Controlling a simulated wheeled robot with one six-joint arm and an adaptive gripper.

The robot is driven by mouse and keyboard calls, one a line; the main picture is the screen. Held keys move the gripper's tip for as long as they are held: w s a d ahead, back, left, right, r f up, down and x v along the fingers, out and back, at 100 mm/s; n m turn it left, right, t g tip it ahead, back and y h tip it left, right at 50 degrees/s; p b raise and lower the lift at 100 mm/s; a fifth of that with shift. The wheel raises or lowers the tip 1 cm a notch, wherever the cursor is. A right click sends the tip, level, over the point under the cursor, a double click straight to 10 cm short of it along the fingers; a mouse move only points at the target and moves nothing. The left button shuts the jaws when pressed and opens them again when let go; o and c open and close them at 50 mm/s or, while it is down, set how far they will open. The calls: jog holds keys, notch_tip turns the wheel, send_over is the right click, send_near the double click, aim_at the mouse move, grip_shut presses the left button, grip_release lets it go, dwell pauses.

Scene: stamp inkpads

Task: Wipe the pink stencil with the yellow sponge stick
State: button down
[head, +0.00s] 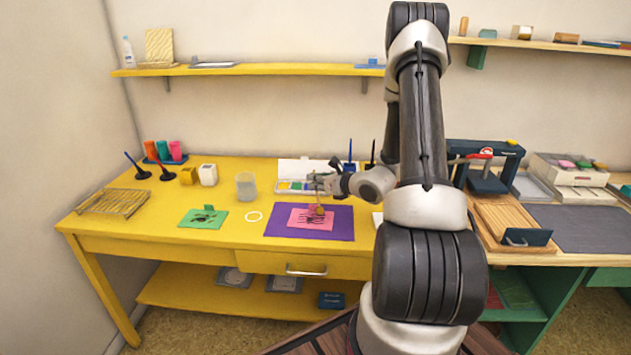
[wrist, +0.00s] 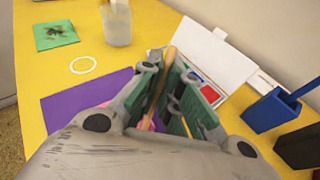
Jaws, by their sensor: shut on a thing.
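The pink stencil (head: 298,217) lies flat on a purple mat (head: 340,226) on the yellow table, with dark marks on it. My gripper (head: 319,184) is above the stencil's back right part, pointing down. It is shut on the stick (wrist: 163,78) of the yellow sponge stick. The stick's yellowish-brown sponge end (head: 320,211) shows in the head view over the right part of the stencil. I cannot tell whether it touches. In the wrist view my gripper hides almost all of the stencil and the sponge end.
An open paint box (head: 293,186) stands just behind the mat. To the left are a clear cup (head: 246,186), a white ring (head: 254,216) and a green stencil (head: 203,217). A blue holder (wrist: 273,118) is on the right in the wrist view. The table's front left is clear.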

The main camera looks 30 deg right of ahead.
jog(key=shift+f, duration=0.4)
jog(key=shift+s+a, duration=0.15)
jog(key=shift+a, duration=0.85)
jog(key=shift+s+a, duration=0.1)
jog(key=shift+a, duration=0.9)
jog(key=shift+r, duration=2.95)
jog(key=shift+r, duration=0.15)
